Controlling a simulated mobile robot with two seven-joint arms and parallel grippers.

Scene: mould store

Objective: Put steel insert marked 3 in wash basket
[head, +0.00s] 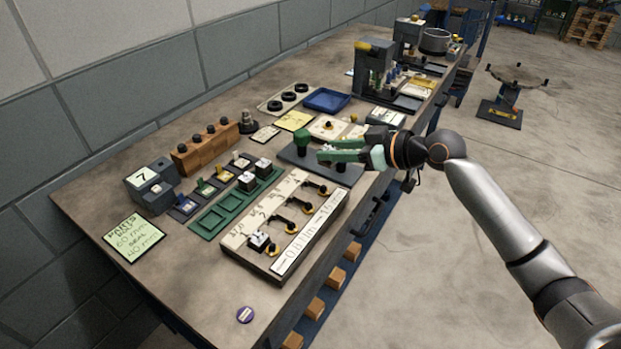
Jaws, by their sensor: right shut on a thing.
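My right gripper (328,151) has green fingers and is over the middle of the bench, beside a green knob (301,139) on a dark plate. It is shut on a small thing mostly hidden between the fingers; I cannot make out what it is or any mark. Small steel blocks stand in a green tray (207,222), one at its far end (263,164) and one nearer (247,181). Another steel block (258,240) sits on the pale board. No 3 is readable on them. A round metal vessel (436,43) at the far end may be the wash basket. My left gripper is not in view.
The pale board (236,240) with black hooks lies along the front edge. A blue tray (326,100), a wooden block with knobs (205,149) and a grey block marked 7 (149,182) stand behind. A machine (375,70) stands before the round vessel. The near bench corner is mostly clear.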

